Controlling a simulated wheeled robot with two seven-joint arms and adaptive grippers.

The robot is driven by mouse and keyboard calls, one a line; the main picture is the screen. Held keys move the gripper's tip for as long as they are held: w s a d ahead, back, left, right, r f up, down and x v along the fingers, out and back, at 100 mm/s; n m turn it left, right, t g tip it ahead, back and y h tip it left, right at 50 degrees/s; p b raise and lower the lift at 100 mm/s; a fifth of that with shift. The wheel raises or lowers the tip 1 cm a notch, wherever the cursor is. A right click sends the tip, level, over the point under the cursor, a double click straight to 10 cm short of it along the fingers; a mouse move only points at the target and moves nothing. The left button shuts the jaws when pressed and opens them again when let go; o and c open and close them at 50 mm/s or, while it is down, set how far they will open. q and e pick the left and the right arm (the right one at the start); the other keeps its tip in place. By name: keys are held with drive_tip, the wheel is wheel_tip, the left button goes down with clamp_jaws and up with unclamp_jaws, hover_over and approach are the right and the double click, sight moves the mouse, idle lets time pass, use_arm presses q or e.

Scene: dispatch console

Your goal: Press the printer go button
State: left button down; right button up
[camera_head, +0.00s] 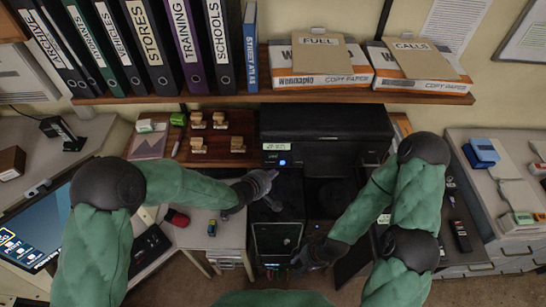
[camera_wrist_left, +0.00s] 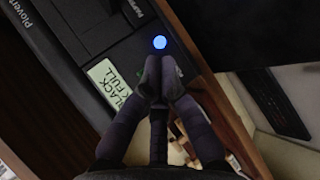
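The black printer (camera_head: 325,122) stands on the wooden desk below the shelf. Its round go button (camera_head: 282,162) glows blue at the front left, and it also shows in the left wrist view (camera_wrist_left: 159,42). My left gripper (camera_head: 269,178) is just in front of the button. In the left wrist view its fingertips (camera_wrist_left: 158,68) are together with nothing between them, just short of the button in the picture; I cannot tell if they touch the printer. My right gripper (camera_head: 302,264) hangs low in front of the dark cabinet, its fingers too small to read.
Rubber stamps (camera_head: 198,145) stand left of the printer. The shelf (camera_head: 230,97) with binders and paper boxes overhangs behind. A dark tower cabinet (camera_head: 276,238) stands in front, below my left gripper.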

sight(273, 156)
use_arm(q)
drive_tip(key=shift+w+b, duration=0.5)
drive_tip(key=shift+w, duration=1.6)
drive_tip(key=shift+w, duration=0.45)
